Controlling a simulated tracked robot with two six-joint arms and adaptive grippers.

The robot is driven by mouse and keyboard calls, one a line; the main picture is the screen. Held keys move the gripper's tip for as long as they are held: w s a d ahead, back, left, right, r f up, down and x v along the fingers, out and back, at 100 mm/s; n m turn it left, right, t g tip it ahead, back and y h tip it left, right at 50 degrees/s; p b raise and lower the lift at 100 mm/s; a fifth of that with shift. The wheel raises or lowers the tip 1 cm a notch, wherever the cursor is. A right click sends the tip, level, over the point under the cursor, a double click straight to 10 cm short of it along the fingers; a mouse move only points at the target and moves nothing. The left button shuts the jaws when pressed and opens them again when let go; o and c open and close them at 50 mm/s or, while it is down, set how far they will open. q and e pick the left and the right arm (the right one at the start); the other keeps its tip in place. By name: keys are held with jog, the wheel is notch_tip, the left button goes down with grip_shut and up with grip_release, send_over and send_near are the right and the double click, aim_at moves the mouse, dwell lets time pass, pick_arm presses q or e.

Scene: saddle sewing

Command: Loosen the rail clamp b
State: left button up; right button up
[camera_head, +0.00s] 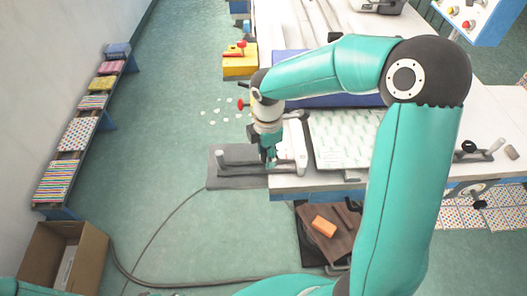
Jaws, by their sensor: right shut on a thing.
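My right gripper (268,158) reaches down at the left end of the white work table. It is shut on part of a small clamp there, which I take to be rail clamp b. The fingers hide the exact point of contact. A similar clamp with a black knob and a pale handle (488,155) sits at the right of the table. My left gripper is not in view.
A white patterned panel (343,138) lies beside the clamp, with a blue block (325,101) behind it. A yellow box (239,64) with a red part stands farther back. Below are an orange block (324,227) and a cardboard box (62,258). A shelf (108,77) holds patterned cloths. Left floor is mostly clear.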

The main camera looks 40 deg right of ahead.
jog(key=shift+w+d+r+n+p, duration=0.1)
jog(key=shift+n+p, duration=0.15)
jog(key=shift+n, duration=0.7)
jog(key=shift+w+d+r+n+p, duration=0.1)
jog(key=shift+n+p, duration=0.1)
jog(key=shift+n, duration=0.75)
jog(key=o, duration=1.1)
jog(key=shift+f, duration=0.1)
jog(key=shift+o, duration=0.2)
jog(key=shift+a, duration=0.1)
jog(key=shift+s, duration=0.1)
notch_tip(320, 180, up, 12)
jog(key=shift+f, duration=0.1)
